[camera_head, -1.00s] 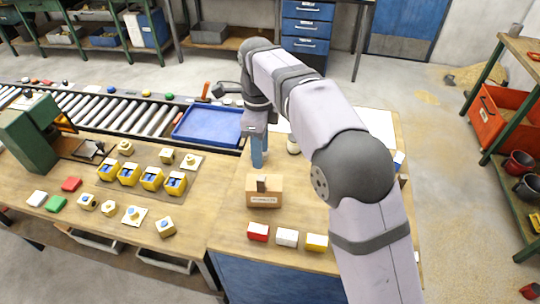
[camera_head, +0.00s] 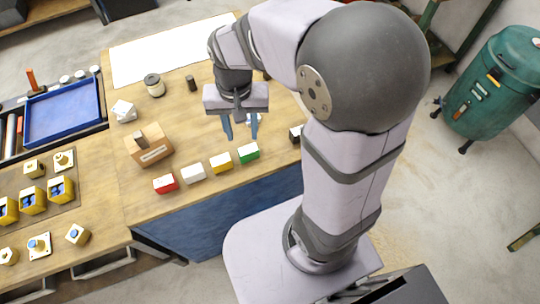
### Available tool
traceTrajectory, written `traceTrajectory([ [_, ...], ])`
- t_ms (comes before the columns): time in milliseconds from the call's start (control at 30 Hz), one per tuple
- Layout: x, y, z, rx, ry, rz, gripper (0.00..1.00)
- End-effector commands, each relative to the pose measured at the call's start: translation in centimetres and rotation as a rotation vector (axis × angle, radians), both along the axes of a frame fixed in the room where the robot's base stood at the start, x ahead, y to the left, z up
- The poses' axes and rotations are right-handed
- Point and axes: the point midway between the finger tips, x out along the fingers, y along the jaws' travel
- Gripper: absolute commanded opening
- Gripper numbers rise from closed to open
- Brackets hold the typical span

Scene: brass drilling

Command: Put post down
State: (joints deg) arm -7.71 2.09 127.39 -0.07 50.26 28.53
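My gripper (camera_head: 241,134) hangs over the right part of the wooden table, its two blue fingers pointing down and spread apart. I see nothing held between them. A short dark upright cylinder (camera_head: 191,83) stands on the table to the left and behind the gripper; it may be the post, but I cannot tell for sure. A tan box (camera_head: 154,152) with a label has a brown piece (camera_head: 140,139) on its top, left of the gripper.
Red (camera_head: 165,184), white (camera_head: 193,174), yellow (camera_head: 220,163) and green (camera_head: 248,152) blocks line the table's front edge below the gripper. A jar (camera_head: 154,85), a white block (camera_head: 124,111) and a blue tray (camera_head: 65,110) lie left. A white sheet (camera_head: 165,50) covers the back.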

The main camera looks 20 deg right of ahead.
Motion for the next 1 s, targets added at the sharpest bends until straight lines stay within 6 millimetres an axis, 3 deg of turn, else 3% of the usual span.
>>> traceTrajectory([
  [100,-3.7,-2.3,-1.6,-0.001,0.001,0.154,0.37],
  [333,-7.5,-3.9,-3.4,-0.001,0.003,0.335,0.37],
  [1000,-8.0,-4.1,-3.6,-0.002,0.004,0.364,0.37],
])
